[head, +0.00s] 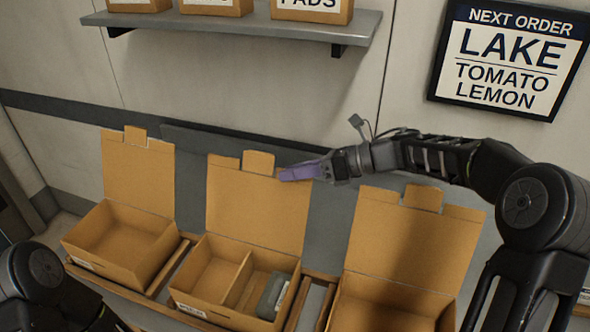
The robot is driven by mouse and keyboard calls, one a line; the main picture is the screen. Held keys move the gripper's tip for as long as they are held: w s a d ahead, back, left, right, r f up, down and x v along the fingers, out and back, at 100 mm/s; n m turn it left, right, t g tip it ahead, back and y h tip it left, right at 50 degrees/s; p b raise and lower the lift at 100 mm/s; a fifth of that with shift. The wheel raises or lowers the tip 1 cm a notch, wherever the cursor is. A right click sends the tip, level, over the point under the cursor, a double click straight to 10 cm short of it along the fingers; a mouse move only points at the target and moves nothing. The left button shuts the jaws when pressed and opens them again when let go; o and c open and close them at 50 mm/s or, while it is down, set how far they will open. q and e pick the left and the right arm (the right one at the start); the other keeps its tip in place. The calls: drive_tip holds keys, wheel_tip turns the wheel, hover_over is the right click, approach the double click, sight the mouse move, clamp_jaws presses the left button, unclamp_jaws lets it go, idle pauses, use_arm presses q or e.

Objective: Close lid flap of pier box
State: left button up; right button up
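Three cardboard boxes stand in a row with their lid flaps raised: a left box (88,252), a middle box (205,312) and a right box (372,318). Their labels are too small to read, so I cannot tell which is the pier box. The middle box has a divider and a grey item (272,295) in its right part. My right gripper (298,172), with purple fingers, is at the upper right edge of the middle lid flap (257,205). I cannot tell whether it touches the flap, or whether its fingers are apart. My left gripper is out of view.
A grey shelf (235,25) with several small boxes hangs on the wall above. An order sign (508,58) reading LAKE, TOMATO, LEMON hangs at the upper right. The right lid flap (412,235) stands below my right forearm. The wall space above the left flap is clear.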

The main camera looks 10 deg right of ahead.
drive_tip(key=shift+c, duration=0.2)
clamp_jaws()
idle(1.1)
